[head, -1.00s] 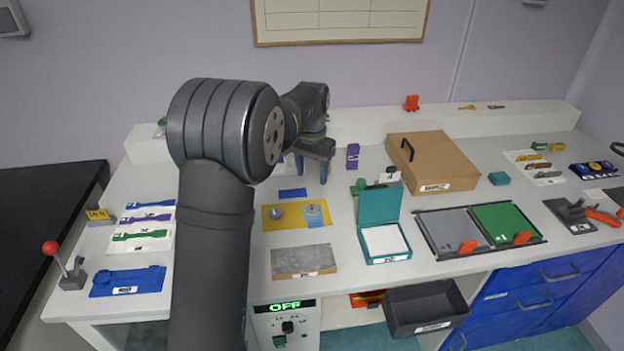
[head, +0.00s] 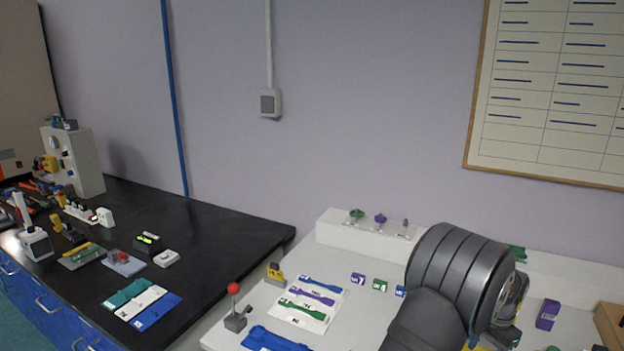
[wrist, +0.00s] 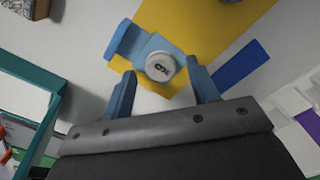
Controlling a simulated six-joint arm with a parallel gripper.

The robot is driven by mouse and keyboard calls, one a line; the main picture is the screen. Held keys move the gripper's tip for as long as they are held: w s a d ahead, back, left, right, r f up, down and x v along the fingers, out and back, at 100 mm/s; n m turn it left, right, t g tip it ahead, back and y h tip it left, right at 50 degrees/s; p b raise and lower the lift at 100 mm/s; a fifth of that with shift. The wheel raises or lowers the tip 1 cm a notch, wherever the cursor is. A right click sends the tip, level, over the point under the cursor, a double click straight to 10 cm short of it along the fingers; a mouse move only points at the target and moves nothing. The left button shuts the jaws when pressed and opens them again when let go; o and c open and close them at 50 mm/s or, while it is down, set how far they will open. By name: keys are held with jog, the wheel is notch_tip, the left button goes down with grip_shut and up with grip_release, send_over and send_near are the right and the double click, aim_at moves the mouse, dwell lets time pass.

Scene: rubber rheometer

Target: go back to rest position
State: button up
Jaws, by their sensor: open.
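In the wrist view my gripper (wrist: 165,95) has its two blue fingers spread apart with nothing between them. Just past the fingertips is a blue holder (wrist: 126,42) with a round, silver-white labelled piece (wrist: 160,66) on it, standing on a yellow mat (wrist: 225,25). In the head view my dark grey arm rises at the lower right; its gripper is hidden behind the arm or cut off there.
A teal box (wrist: 40,80) stands left of my gripper in the wrist view. In the head view, a lever with a red knob (head: 234,290), colored strips and small labelled blocks lie on the white bench (head: 350,320). A black counter (head: 215,235) with several devices is at left.

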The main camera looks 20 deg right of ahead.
jog(key=shift+f, duration=0.65)
jog(key=shift+r, duration=1.9)
jog(key=shift+f, duration=0.1)
